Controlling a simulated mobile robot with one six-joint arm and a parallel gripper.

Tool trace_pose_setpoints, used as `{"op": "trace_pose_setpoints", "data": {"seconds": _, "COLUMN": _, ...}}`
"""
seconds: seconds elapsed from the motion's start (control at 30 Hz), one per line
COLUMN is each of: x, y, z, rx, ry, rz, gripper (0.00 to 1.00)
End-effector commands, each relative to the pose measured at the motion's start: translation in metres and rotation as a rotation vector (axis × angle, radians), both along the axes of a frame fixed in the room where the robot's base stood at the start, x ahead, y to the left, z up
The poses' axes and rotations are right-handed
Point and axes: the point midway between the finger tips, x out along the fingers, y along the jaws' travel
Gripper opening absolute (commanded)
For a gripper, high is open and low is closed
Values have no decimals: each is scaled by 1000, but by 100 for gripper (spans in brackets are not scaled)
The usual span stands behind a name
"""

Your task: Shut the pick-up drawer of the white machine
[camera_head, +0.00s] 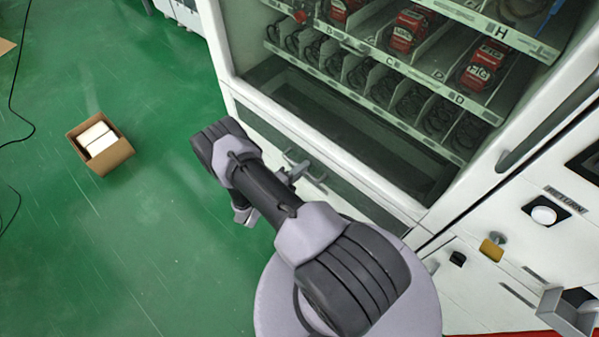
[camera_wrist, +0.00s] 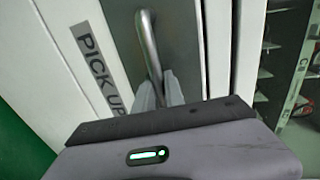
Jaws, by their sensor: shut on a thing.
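The white machine (camera_head: 226,78) fills the right of the head view. Its pick-up drawer has a grey front (camera_head: 362,205) low on the machine, below the shelves, partly hidden by my arm. A metal bar handle (camera_wrist: 148,40) stands on this front, beside a "PICK UP" label (camera_wrist: 100,70). My gripper (camera_wrist: 164,88) is shut on the handle's lower part in the wrist view. In the head view my gripper (camera_head: 294,172) is at the drawer front, largely behind my arm. I cannot tell how far the drawer stands open.
An open cardboard box (camera_head: 113,158) with white packs sits on the green floor at left. Black cables lie at the far left. Coin and return fittings (camera_head: 543,214) are on the machine's right panel.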

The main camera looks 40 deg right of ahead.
Motion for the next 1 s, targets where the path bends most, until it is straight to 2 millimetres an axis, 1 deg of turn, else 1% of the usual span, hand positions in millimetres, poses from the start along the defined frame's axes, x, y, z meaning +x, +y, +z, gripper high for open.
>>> {"op": "trace_pose_setpoints", "data": {"seconds": 0.2, "x": 0, "y": -2, "z": 1, "rx": -2, "ry": -3, "rz": -4, "gripper": 0}}
{"op": "trace_pose_setpoints", "data": {"seconds": 0.23, "x": 0, "y": -2, "z": 2, "rx": -2, "ry": -3, "rz": -4, "gripper": 18}}
{"op": "trace_pose_setpoints", "data": {"seconds": 0.3, "x": 0, "y": -2, "z": 2, "rx": -2, "ry": -4, "rz": -4, "gripper": 32}}
{"op": "trace_pose_setpoints", "data": {"seconds": 0.33, "x": 0, "y": -2, "z": 2, "rx": -2, "ry": -3, "rz": -4, "gripper": 35}}
{"op": "trace_pose_setpoints", "data": {"seconds": 0.67, "x": 1, "y": 1, "z": 3, "rx": -3, "ry": -5, "rz": -3, "gripper": 35}}
{"op": "trace_pose_setpoints", "data": {"seconds": 0.77, "x": 0, "y": 13, "z": 6, "rx": -2, "ry": -3, "rz": -1, "gripper": 35}}
{"op": "trace_pose_setpoints", "data": {"seconds": 0.83, "x": -1, "y": 28, "z": 10, "rx": -2, "ry": -3, "rz": 2, "gripper": 35}}
{"op": "trace_pose_setpoints", "data": {"seconds": 0.97, "x": -3, "y": 67, "z": 18, "rx": -1, "ry": -1, "rz": 5, "gripper": 35}}
{"op": "trace_pose_setpoints", "data": {"seconds": 1.0, "x": -4, "y": 80, "z": 21, "rx": -1, "ry": -2, "rz": 5, "gripper": 35}}
